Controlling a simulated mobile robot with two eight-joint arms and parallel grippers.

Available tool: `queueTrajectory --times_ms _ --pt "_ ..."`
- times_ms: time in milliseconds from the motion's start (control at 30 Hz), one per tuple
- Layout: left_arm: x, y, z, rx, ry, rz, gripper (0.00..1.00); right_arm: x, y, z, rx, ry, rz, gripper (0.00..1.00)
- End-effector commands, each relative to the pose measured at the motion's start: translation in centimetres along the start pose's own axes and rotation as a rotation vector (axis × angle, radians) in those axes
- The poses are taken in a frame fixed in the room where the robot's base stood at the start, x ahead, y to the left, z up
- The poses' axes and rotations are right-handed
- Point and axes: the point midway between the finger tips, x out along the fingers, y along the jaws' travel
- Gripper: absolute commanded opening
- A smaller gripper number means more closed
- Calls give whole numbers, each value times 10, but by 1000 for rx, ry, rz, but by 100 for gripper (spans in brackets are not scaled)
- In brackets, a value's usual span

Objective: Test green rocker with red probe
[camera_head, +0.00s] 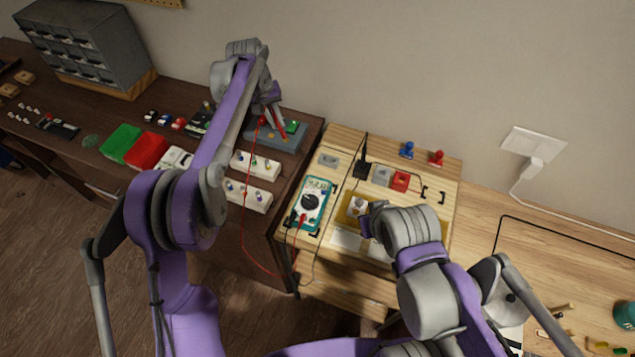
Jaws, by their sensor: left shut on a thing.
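My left gripper (274,115) is shut on the red probe (284,134) at the back right of the dark bench. The red probe's cable loops down to the teal multimeter (312,203), whose display is lit. The green rocker (291,126) sits on a grey block (268,138), just right of the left gripper's fingers. The probe's tip is close to the rocker and block; I cannot tell whether it touches. My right gripper (366,222) is low over a yellow-edged tray on the light wooden table; its fingers are mostly hidden by its own wrist.
A black holder (361,169), a grey block (382,175) and a red block (400,181) stand behind the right gripper. Blue (407,149) and red (436,158) pieces stand farther back. White switch blocks (254,163) lie on the dark bench near the cable.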

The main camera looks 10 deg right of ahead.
Motion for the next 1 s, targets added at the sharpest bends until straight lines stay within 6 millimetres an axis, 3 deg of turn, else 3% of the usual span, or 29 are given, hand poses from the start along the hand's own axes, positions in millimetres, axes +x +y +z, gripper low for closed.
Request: queueTrajectory --times_ms 167,800,1000 --pt "-4 1 0 0 0 0 0 -1 0 -2 0 3 0 0" --pt "-56 12 -2 0 0 0 0 -7 0 -15 0 17 0 0" --pt "-59 12 -2 0 0 0 0 -7 0 -14 0 17 0 0"
